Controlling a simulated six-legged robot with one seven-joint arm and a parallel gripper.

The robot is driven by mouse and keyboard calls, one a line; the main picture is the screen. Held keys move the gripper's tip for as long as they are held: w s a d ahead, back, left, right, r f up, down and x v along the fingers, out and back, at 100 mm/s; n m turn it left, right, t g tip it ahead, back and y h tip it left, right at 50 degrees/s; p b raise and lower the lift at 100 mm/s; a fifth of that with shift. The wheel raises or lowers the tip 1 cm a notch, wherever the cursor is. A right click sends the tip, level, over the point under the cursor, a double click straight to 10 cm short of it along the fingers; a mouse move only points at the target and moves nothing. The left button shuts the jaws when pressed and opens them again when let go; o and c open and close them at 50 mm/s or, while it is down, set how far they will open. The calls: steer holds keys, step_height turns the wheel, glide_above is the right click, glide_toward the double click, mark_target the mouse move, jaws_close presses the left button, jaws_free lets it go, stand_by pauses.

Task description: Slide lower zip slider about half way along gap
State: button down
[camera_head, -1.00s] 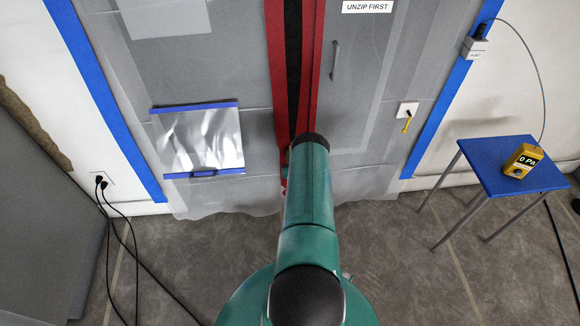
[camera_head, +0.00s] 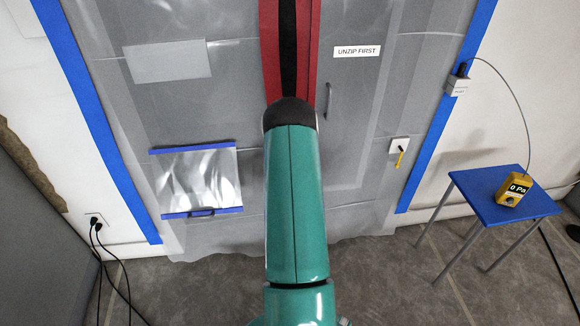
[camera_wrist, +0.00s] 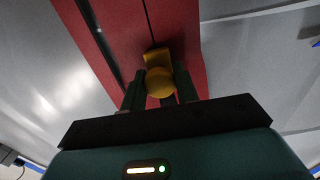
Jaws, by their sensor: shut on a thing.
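The red zip strip (camera_head: 270,55) with its black gap (camera_head: 288,40) runs down the grey plastic sheet in the head view. My green arm covers its lower part there, and my gripper is hidden behind it. In the wrist view a yellow zip slider (camera_wrist: 159,82) sits on the red strip (camera_wrist: 110,25). My gripper (camera_wrist: 160,90) is shut on it, with a dark finger on each side. A dark slit shows in the strip beyond the slider. In the head view the slider is hidden.
A blue table (camera_head: 500,192) with a yellow pressure meter (camera_head: 513,189) reading 0 Pa stands at right. A clear flap (camera_head: 200,180) with blue tape hangs at left. An "UNZIP FIRST" label (camera_head: 357,51) is right of the strip. Black cables (camera_head: 112,255) hang at lower left.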

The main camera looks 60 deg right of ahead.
step_height(320, 180, up, 15)
stand_by(0.3)
steer(key=c, duration=1.1)
jaws_free()
steer(key=shift+w+d+f, duration=0.15)
steer(key=v, duration=1.4)
